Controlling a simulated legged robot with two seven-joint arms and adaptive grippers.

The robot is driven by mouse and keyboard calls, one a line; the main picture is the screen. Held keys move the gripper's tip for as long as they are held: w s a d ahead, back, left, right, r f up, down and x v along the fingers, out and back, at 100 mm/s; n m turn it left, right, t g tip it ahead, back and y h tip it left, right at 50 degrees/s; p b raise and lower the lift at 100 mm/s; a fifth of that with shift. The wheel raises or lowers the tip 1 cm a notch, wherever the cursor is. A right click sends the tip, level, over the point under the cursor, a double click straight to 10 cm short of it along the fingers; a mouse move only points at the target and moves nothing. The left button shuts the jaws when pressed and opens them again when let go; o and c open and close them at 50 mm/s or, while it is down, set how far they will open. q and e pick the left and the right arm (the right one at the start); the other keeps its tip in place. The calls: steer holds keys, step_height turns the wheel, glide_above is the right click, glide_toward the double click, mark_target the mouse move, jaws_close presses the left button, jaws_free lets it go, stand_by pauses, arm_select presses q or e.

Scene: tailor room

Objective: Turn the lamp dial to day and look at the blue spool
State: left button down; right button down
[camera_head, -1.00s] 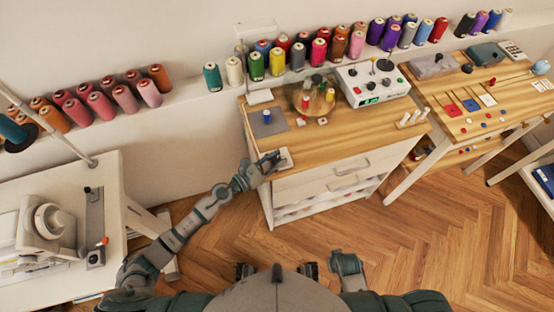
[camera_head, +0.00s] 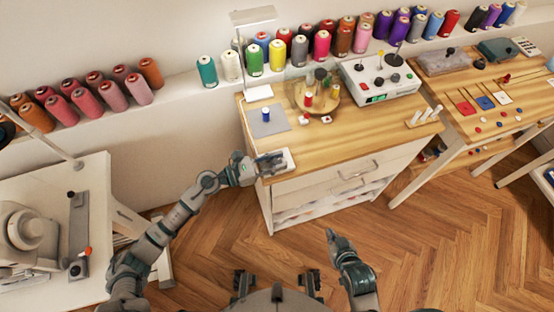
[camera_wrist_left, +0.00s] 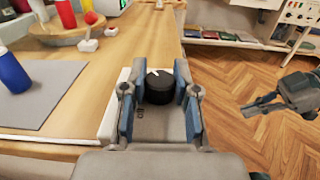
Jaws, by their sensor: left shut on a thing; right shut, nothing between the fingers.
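The lamp dial (camera_wrist_left: 159,87) is a black knob with a white mark on a pale base plate (camera_wrist_left: 110,110). My left gripper (camera_wrist_left: 160,95) is at the dial, its two fingers shut on the knob; in the head view the gripper (camera_head: 268,163) hides it at the table's front left corner. The blue spool (camera_head: 266,115) stands upright on a grey mat (camera_head: 268,127) under the white lamp (camera_head: 256,53); it also shows in the left wrist view (camera_wrist_left: 13,72). My right gripper (camera_head: 330,236) is shut and empty, over the floor in front of the table.
A round wooden tray (camera_head: 312,105) with red and yellow spools under a clear cover stands behind the dial, with small red-and-white pieces (camera_head: 304,119) before it. A white control box (camera_head: 380,80) is further right. A row of thread cones lines the wall shelf (camera_head: 180,96).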

stand_by(0.4)
arm_select(q)
steer(key=c, duration=0.8)
jaws_free()
steer(key=shift+c, duration=0.2)
steer(key=shift+a, duration=0.1)
steer(key=v, duration=1.2)
steer(key=shift+f, duration=0.1)
